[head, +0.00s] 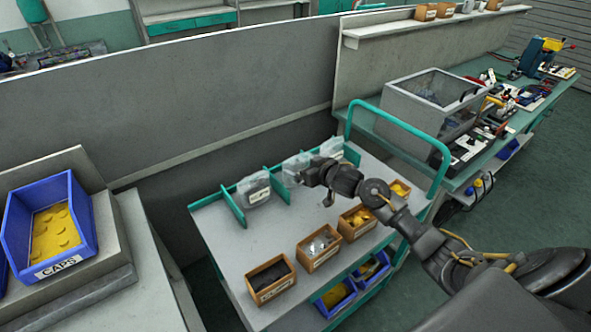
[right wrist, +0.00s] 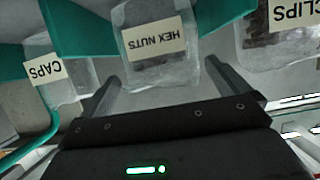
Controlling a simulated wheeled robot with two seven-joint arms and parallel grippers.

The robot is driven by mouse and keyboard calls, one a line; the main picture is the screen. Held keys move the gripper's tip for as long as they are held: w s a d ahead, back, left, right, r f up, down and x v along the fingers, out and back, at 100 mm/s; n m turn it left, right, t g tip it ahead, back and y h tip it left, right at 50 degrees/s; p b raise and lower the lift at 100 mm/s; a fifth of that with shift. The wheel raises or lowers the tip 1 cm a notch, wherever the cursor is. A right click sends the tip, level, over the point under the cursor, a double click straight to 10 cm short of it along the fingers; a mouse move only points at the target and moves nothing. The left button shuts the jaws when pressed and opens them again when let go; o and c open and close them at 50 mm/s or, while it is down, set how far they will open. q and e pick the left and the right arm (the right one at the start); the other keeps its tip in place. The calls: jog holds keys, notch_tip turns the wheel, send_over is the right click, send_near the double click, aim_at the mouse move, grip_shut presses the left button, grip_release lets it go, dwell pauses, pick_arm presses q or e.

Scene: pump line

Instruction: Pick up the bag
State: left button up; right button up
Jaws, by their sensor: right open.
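The bag labelled CLIPS (right wrist: 280,40) is on the right there, and the bag labelled CAPS (right wrist: 58,88) on the left. In the head view the CLIPS bag (head: 254,190) shows clearly. My right gripper (head: 314,186) is in front of the middle bag and partly hides it. My left gripper is out of view.
The cart top (head: 235,243) has bare room at its left and middle. Several open parts boxes, such as a dark-filled one (head: 270,278), line its front edge. A teal handle (head: 400,118) rises at the right end. A blue CAPS bin (head: 50,228) stands at far left.

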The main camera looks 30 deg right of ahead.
aim_at(301, 165)
jog(key=shift+w, duration=0.3)
jog(key=shift+p+x, duration=0.5)
jog(key=shift+x, duration=1.9)
jog(key=c, duration=0.6)
jog(key=shift+c, duration=0.2)
jog(key=shift+r, duration=0.1)
